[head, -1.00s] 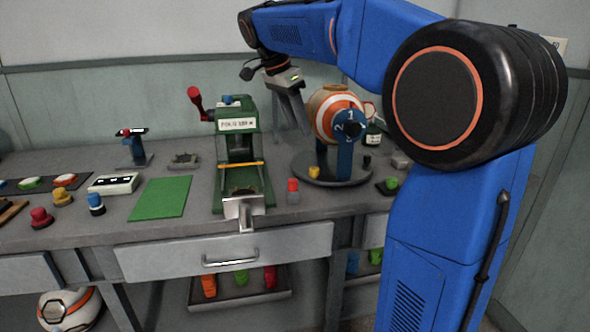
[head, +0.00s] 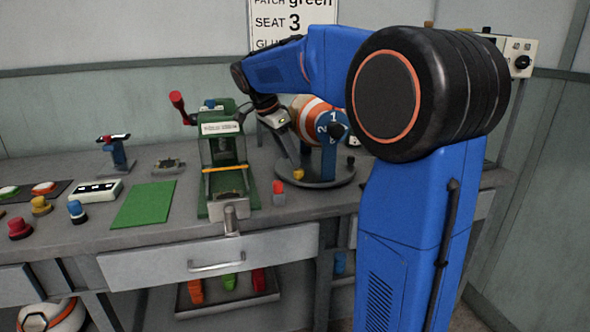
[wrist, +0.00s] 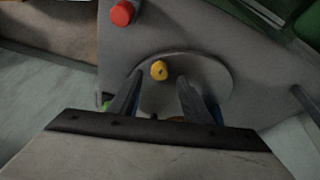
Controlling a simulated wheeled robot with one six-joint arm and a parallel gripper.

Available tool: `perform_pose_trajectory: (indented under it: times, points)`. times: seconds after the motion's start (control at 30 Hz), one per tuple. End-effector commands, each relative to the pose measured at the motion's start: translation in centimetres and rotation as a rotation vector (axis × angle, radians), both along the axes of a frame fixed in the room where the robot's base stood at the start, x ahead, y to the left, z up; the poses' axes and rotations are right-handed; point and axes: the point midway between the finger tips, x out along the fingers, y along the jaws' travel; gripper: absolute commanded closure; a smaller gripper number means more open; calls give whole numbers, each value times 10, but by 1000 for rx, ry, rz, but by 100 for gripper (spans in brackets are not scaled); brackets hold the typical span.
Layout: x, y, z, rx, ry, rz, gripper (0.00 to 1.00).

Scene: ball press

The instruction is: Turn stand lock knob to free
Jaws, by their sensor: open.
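The small yellow knob (head: 298,174) sits on the left part of the round grey stand base (head: 325,183). An orange and white striped ball (head: 308,108) is held on the stand behind a blue numbered disc (head: 331,124). My gripper (head: 296,158) points down close above the yellow knob. In the wrist view, the yellow knob (wrist: 158,70) shows between and just beyond the open fingers of my gripper (wrist: 160,82). The fingers look empty. I cannot tell the knob's turn position.
The green press (head: 222,150) stands left of the stand. A red-topped piece (head: 278,190) is on the bench between them; it also shows in the wrist view (wrist: 121,13). A green mat (head: 143,203) lies further left. A sign (head: 290,22) hangs on the wall.

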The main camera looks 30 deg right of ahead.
Motion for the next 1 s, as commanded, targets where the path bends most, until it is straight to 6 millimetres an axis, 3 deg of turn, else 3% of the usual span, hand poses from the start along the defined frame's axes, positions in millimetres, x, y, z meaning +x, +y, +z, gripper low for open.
perform_pose_trajectory:
  times: [0.3, 0.77, 0.8, 0.97, 1.0]
  points:
    - [-2, -18, -43, 0, 1, 0, 55]
    - [-1, -23, -55, 0, 0, 0, 55]
    - [-1, -23, -55, 0, 0, 0, 58]
    - [-1, -23, -55, 0, 0, 0, 96]
    - [-1, -23, -55, 0, 0, 0, 97]
